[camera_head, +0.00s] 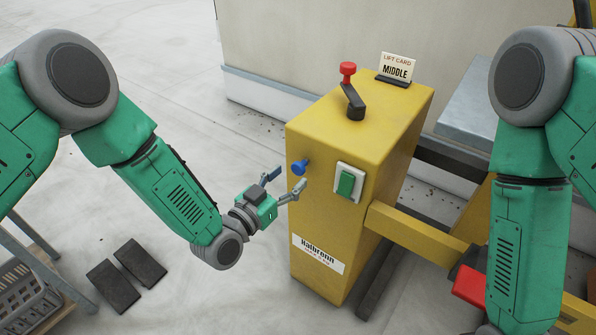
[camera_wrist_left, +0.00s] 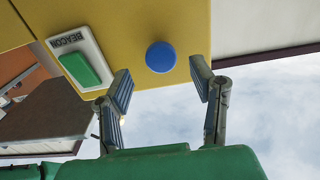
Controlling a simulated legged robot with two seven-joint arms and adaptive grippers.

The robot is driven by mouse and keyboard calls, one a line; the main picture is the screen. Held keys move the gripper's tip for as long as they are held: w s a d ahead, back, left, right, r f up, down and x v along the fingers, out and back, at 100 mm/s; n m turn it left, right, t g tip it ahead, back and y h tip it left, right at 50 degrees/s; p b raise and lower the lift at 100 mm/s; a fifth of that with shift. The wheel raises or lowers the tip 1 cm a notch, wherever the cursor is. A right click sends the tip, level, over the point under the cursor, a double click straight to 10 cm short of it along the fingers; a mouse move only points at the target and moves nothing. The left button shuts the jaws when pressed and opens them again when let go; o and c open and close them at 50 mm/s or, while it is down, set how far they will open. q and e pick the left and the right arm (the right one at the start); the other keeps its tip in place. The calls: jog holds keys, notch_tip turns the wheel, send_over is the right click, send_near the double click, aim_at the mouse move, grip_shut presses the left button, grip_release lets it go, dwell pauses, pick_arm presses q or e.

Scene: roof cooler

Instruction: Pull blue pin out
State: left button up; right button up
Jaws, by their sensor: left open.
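The blue pin (camera_head: 299,167) sticks out of the left-hand front face of the yellow box (camera_head: 330,215), near its upper left edge. In the left wrist view, the round blue head of the pin (camera_wrist_left: 160,57) shows between and just beyond the fingertips. My left gripper (camera_head: 289,182) is open and empty, just in front of the pin and a little below it in the head view. In the left wrist view the fingers (camera_wrist_left: 161,75) stand apart on either side of the pin, with no contact visible. My right gripper is outside the head view; only its arm shows.
A green switch (camera_head: 346,184), labelled BEACON in the wrist view, sits right of the pin. A red-knobbed lever (camera_head: 348,85) and a MIDDLE card (camera_head: 397,68) stand on top of the box.

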aim_at(297, 170)
pick_arm(q)
jog(key=x, duration=0.3)
jog(key=shift+d+b, duration=0.2)
jog(key=shift+b, duration=0.1)
jog(key=shift+w+d, duration=0.15)
jog(key=shift+w, duration=0.25)
jog(key=shift+w+a, duration=0.25)
jog(key=shift+w, duration=0.05)
jog(key=shift+d, duration=0.1)
jog(key=shift+d, duration=0.3)
grip_shut()
jog(key=p+v, duration=0.1)
jog(key=v, duration=0.3)
jog(key=shift+p, duration=0.4)
jog(key=shift+f, duration=0.1)
